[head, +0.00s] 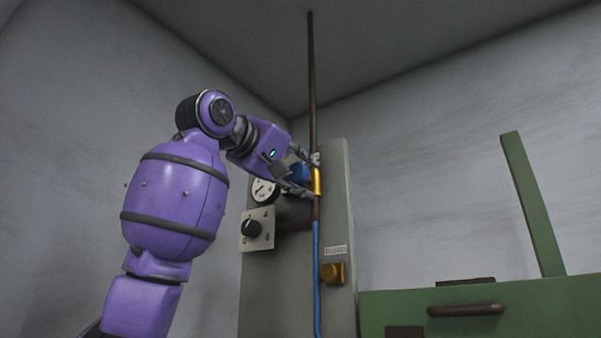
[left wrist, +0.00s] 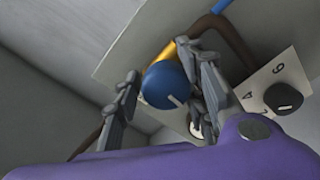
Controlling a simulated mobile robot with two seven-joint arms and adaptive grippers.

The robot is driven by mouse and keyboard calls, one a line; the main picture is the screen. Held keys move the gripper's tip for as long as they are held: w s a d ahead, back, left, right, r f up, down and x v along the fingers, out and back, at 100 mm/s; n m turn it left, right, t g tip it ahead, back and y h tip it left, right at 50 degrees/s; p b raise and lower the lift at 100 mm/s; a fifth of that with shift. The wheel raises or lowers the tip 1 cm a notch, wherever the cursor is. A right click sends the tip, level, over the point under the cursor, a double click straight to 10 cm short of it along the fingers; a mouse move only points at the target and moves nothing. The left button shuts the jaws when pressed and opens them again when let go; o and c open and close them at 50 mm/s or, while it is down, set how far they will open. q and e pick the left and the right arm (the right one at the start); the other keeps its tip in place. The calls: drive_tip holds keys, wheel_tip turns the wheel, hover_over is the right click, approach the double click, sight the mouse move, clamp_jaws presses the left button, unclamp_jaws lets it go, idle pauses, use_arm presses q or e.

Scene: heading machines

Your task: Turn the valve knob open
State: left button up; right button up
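The blue valve knob (head: 301,173) sits on a brass fitting (head: 317,181) on the brown vertical pipe of a grey panel. In the left wrist view the round blue knob (left wrist: 165,84) shows a white mark near its lower right edge. My left gripper (head: 309,175) is at the knob, with its fingers spread above and below it. In the left wrist view the fingers of my left gripper (left wrist: 163,62) are apart, one on each side of the knob. A gap shows on the left side; contact on the right side cannot be told. My right gripper is out of view.
The grey panel (head: 285,285) also carries a black dial (head: 251,228) on a numbered plate, a round gauge (head: 264,190) and a lower brass fitting (head: 333,273) by a blue pipe (head: 317,265). A green cabinet (head: 540,310) stands at the right.

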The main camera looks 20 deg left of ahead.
use_arm(q)
drive_tip(key=c, duration=0.7)
drive_tip(key=shift+r, duration=0.1)
drive_tip(key=shift+s+r, duration=0.1)
drive_tip(key=shift+s, duration=0.05)
